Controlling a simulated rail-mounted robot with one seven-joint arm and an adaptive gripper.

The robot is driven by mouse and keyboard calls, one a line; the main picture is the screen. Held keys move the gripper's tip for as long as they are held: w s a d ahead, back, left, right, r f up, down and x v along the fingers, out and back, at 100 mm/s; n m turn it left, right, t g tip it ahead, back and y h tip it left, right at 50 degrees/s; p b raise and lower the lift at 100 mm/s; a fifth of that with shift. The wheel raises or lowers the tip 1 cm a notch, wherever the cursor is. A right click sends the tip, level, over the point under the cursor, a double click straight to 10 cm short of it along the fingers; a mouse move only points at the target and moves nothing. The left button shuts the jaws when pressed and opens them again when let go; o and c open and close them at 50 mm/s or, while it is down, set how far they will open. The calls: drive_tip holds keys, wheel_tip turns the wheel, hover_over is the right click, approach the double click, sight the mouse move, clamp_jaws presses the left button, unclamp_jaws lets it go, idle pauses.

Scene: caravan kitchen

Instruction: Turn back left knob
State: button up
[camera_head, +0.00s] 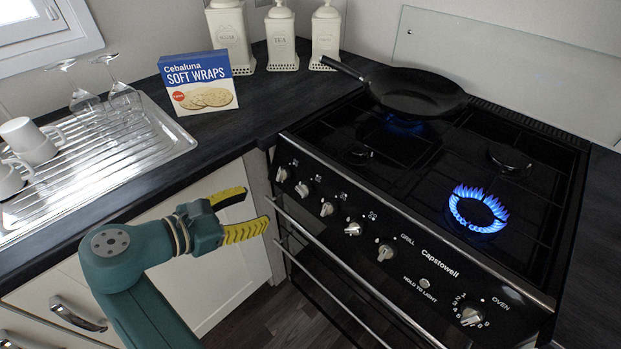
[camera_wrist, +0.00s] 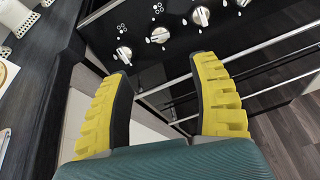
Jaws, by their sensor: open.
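A row of silver knobs runs along the black front panel of the cooker (camera_head: 340,222). The leftmost knob (camera_head: 282,174) is at the panel's left end, with a second knob (camera_head: 302,188) beside it. In the wrist view the leftmost knob (camera_wrist: 124,54) is just beyond the left fingertip. The burner marks are too small to tell which knob is the back left one. My gripper (camera_head: 250,210) is open and empty, left of and below the knobs, touching none. Its yellow-ribbed fingers (camera_wrist: 163,67) point toward the panel. Blue flame shows under the pan (camera_head: 415,92) at the back left.
The front right burner (camera_head: 478,210) is lit. A metal rail (camera_head: 330,251) crosses below the knobs, near my fingers. A Soft Wraps box (camera_head: 199,83) and canisters (camera_head: 281,37) stand on the dark worktop. Glasses and mugs (camera_head: 27,140) rest on the drainer at left.

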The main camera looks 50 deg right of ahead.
sight(300, 191)
drive_tip(key=b+x, duration=0.2)
drive_tip(key=x, duration=1.3)
drive_tip(key=shift+a, duration=0.1)
clamp_jaws()
